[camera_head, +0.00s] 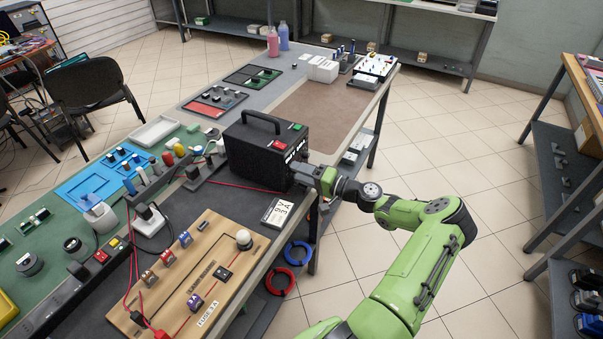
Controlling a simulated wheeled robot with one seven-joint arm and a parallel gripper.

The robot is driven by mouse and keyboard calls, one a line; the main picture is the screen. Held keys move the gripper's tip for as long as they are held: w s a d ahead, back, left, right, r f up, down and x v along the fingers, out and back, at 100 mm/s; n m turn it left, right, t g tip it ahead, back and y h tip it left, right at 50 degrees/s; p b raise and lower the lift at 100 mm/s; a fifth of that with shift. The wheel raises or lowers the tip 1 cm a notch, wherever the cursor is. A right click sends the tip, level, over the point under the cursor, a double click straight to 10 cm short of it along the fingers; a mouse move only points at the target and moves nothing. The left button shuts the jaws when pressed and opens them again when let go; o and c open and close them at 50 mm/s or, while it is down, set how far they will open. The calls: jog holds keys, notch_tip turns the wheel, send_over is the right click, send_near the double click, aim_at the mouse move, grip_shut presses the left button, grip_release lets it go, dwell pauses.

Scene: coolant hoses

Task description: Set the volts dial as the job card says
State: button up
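The power supply (262,142) is a black box with a carry handle, a red switch and a green switch on top. It stands near the right edge of the bench. White markings show on its lower right side; the volts dial cannot be made out and seems hidden by my gripper. My gripper (302,171) is at that side, its fingers pointing left against or very close to the box. Whether the fingers are open or closed on a dial is too small to tell. A white job card (278,212) lies in front of the box and seems to read 9 V, 3 A.
A wooden circuit board (190,275) with red wires and a bulb lies in front of the box. A dark connector block (203,172) stands left of the box. Blue (298,253) and red (280,281) rings hang below the bench edge.

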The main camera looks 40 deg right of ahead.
jog(key=p+v, duration=0.1)
jog(key=v, duration=1.4)
jog(key=shift+s, duration=0.35)
jog(key=w+a+r+n+g+p, duration=0.1)
jog(key=w+a+r+n+g, duration=0.2)
jog(key=a, duration=0.4)
jog(key=w+a+r+n+g, duration=0.1)
jog(key=a+r+n+g, duration=0.15)
jog(key=a+g, duration=0.45)
jog(key=w+a+r+n+g+p, duration=0.1)
jog(key=w+a+r+n+g, duration=0.2)
jog(key=a, duration=0.5)
jog(key=s+a+r+n+h+p, duration=0.2)
jog(key=s+a+r+h, duration=0.3)
jog(key=s+a+r, duration=0.5)
jog(key=s+a+r+t, duration=0.2)
jog(key=s+r, duration=0.3)
jog(key=s, duration=0.3)
jog(key=shift+s+a+h, duration=0.15)
jog(key=shift+a+h, duration=0.25)
jog(key=shift+a, duration=0.1)
